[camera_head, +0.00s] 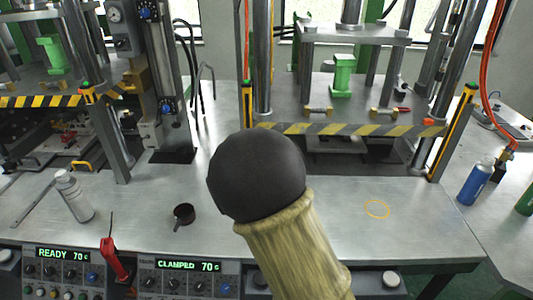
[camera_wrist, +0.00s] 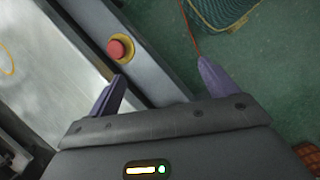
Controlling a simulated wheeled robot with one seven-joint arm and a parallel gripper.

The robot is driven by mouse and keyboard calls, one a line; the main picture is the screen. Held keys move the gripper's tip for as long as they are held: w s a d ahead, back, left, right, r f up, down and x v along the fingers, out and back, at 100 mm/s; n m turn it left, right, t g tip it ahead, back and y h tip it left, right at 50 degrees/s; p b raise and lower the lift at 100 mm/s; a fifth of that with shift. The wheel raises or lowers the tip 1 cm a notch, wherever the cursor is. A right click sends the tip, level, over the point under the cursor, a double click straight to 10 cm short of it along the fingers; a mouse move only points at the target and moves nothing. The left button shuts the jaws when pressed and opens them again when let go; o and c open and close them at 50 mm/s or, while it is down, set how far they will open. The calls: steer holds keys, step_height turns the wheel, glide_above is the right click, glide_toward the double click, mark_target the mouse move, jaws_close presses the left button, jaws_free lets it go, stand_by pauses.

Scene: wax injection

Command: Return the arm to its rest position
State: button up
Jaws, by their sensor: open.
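My gripper (camera_wrist: 160,68) shows in the wrist view with its two purple fingers spread wide apart. Nothing is between them. Below the fingers in that view are a grey bench edge and the green floor. In the head view my arm, with a dark rounded joint and a beige sleeve, rises from the bottom centre and covers part of the bench. My gripper itself does not show in the head view.
A red push button (camera_wrist: 121,49) sits on the bench's edge panel near my fingers. The metal bench (camera_head: 335,215) carries a yellow ring mark (camera_head: 377,209), a small dark cup (camera_head: 184,214) and a grey spray can (camera_head: 73,196). Presses with a striped bar (camera_head: 350,130) stand behind. A blue bottle (camera_head: 475,184) stands right.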

steer(key=d+r+m+t+y, duration=0.1)
steer(key=d+r+m+y, duration=0.1)
steer(key=r+m, duration=0.3)
steer(key=s+d+r+m+t+y+p, duration=0.1)
steer(key=d+r+m+t, duration=0.1)
steer(key=d+r+m, duration=0.3)
step_height(320, 180, up, 3)
steer(key=shift+s+f+m+y+p, duration=0.1)
steer(key=shift+s+m+y+p, duration=0.2)
steer(key=shift+m, duration=0.4)
